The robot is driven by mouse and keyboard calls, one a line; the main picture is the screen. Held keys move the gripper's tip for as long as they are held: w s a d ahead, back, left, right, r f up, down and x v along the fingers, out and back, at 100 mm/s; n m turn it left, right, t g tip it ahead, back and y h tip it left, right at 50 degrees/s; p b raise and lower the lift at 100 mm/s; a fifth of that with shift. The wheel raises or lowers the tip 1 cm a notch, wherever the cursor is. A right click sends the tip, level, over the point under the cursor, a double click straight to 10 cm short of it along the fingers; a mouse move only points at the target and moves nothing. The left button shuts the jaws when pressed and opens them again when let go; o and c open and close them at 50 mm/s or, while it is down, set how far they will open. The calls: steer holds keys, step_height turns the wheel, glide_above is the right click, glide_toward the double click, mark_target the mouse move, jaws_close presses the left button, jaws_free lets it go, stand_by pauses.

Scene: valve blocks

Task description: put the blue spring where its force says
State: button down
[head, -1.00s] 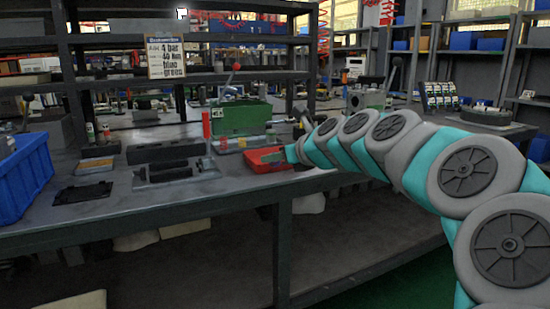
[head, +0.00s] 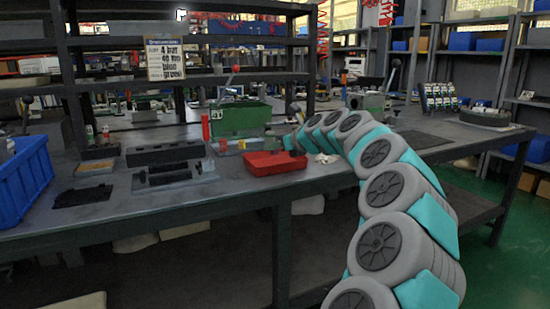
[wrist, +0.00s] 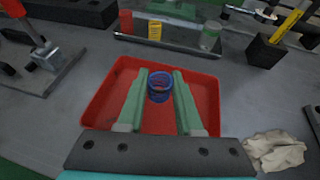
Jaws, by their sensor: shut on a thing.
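The blue spring (wrist: 160,86) is a small dark blue coil, seen in the wrist view between the green fingers of my gripper (wrist: 160,80). The gripper is shut on it. Both are over the red tray (wrist: 112,88); how high the spring is above the tray floor is hard to tell. In the head view the red tray (head: 275,167) stands near the table's front edge, and my gripper (head: 289,142) is at its back right. The spring cannot be made out there. A sign (head: 165,60) hangs on the shelf; its small print is only partly legible.
A green box (head: 240,118) stands behind the tray. Dark blocks (head: 165,154) lie to its left, with a blue crate (head: 25,180) at far left. A crumpled white cloth (wrist: 275,150) lies beside the tray. A strip with red and yellow blocks (wrist: 155,30) lies beyond it.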

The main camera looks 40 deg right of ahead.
steer(key=shift+w+d+f, duration=0.1)
steer(key=shift+w+f, duration=0.1)
steer(key=shift+w, duration=0.05)
steer(key=shift+f, duration=1.55)
steer(key=shift+f, duration=0.2)
steer(key=c, duration=0.6)
jaws_free()
steer(key=shift+o, duration=0.2)
steer(key=shift+r, duration=0.1)
steer(key=shift+s+r, duration=0.25)
steer(key=shift+s, duration=0.15)
steer(key=v, duration=1.1)
steer(key=shift+s+r+b, duration=0.1)
steer(key=shift+s+b, duration=0.05)
steer(key=shift+b, duration=0.15)
